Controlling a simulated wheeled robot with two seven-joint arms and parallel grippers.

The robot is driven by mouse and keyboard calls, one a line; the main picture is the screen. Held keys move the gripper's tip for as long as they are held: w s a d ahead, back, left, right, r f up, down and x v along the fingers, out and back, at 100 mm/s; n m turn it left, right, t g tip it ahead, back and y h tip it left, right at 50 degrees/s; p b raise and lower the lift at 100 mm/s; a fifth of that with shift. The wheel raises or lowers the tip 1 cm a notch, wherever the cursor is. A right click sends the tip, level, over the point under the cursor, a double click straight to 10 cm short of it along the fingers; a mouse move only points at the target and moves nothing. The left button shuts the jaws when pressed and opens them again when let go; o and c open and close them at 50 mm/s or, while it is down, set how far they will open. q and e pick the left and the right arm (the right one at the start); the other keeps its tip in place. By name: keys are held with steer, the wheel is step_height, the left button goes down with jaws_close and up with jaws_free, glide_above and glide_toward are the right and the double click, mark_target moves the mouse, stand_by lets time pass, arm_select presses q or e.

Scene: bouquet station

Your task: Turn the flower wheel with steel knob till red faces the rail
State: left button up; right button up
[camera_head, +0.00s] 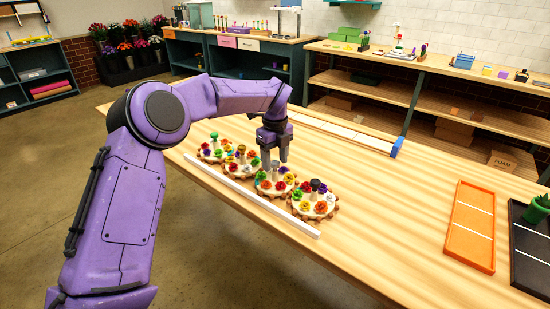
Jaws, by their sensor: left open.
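Several scalloped flower wheels stand in a slanting row on the wooden table, each with coloured flowers and a central knob. The nearest wheel (315,204) has a dark knob (315,185), and the farthest wheel (212,153) has a green knob (214,136). My left gripper (275,161) points down over the third wheel from the back (264,187), open around or just above its greyish knob (275,167), which looks like the steel one. I cannot tell whether the fingers touch it. The white rail (255,195) runs along the row's near side. My right gripper is out of view.
A long white strip with a blue end (396,147) lies behind the wheels. An orange tray (470,226) and a black tray (528,250) with a green plant (538,208) lie at the right. The table between wheels and trays is clear.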

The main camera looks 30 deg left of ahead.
arm_select(q)
steer(key=c, duration=1.1)
steer(key=shift+o, duration=0.2)
steer(key=m+p, duration=0.2)
steer(key=m, duration=0.4)
steer(key=shift+r+p, duration=0.15)
steer(key=shift+p, duration=0.15)
steer(key=m+p, duration=0.1)
steer(key=m, duration=0.2)
steer(key=shift+w+p, duration=0.1)
steer(key=shift+p, duration=0.2)
steer(key=shift+m+p, duration=0.55)
steer(key=shift+m, duration=1.05)
